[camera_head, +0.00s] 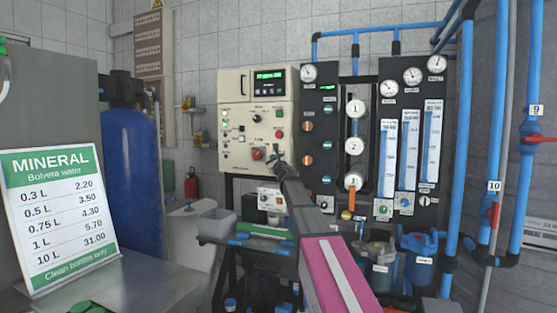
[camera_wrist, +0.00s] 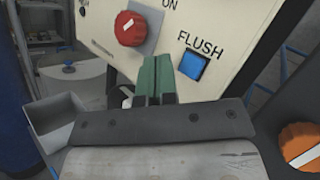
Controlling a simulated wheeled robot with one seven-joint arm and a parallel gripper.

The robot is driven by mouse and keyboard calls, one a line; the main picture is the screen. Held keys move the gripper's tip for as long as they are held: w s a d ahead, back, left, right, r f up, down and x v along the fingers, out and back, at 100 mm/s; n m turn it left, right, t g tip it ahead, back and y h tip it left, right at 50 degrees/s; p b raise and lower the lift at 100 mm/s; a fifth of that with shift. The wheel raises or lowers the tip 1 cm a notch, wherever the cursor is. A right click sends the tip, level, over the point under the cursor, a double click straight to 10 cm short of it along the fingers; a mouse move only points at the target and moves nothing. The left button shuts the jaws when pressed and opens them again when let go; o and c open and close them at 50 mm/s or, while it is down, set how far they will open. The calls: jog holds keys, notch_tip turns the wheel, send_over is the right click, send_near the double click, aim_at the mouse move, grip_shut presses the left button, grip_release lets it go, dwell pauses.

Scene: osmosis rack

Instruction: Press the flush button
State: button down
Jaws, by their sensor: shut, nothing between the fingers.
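The flush button is a blue square (camera_wrist: 192,66) on the cream control panel (camera_wrist: 222,22), under the black word FLUSH in the wrist view. My gripper (camera_wrist: 156,60) has green fingertips, shut together with nothing between them. In that picture the fingertips are just left of the blue button; I cannot tell their distance from the panel. In the head view my gripper (camera_head: 277,160) is at the lower right of the control panel (camera_head: 240,88), and it hides the button there.
A red knob (camera_wrist: 130,28) is up-left of my fingertips, and an orange knob (camera_wrist: 301,146) is at right. In the head view, a gauge board (camera_head: 328,85) with blue pipes stands right of the panel. A grey bin (camera_head: 216,226) and a mineral water sign (camera_head: 55,215) are at left.

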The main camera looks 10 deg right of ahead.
aim_at(274, 153)
jog(key=shift+w+d, duration=0.45)
jog(key=shift+w, duration=0.3)
jog(key=shift+w+d, duration=0.4)
jog(key=shift+w, duration=0.3)
jog(key=shift+w, duration=0.1)
dwell(0.9)
jog(key=shift+w+d, duration=0.2)
jog(key=shift+w, duration=0.1)
jog(key=shift+w+d, duration=0.25)
jog(key=shift+w, duration=0.15)
dwell(0.8)
jog(key=shift+s+a, duration=0.1)
jog(key=shift+s, duration=0.05)
jog(key=shift+s+a, duration=0.35)
jog(key=shift+s, duration=0.3)
jog(key=s, duration=0.1)
jog(key=s+a, duration=0.1)
jog(key=s, duration=0.1)
jog(key=s+a, duration=0.1)
jog(key=shift+s+a, duration=0.15)
jog(key=shift+a, duration=0.1)
dwell(0.4)
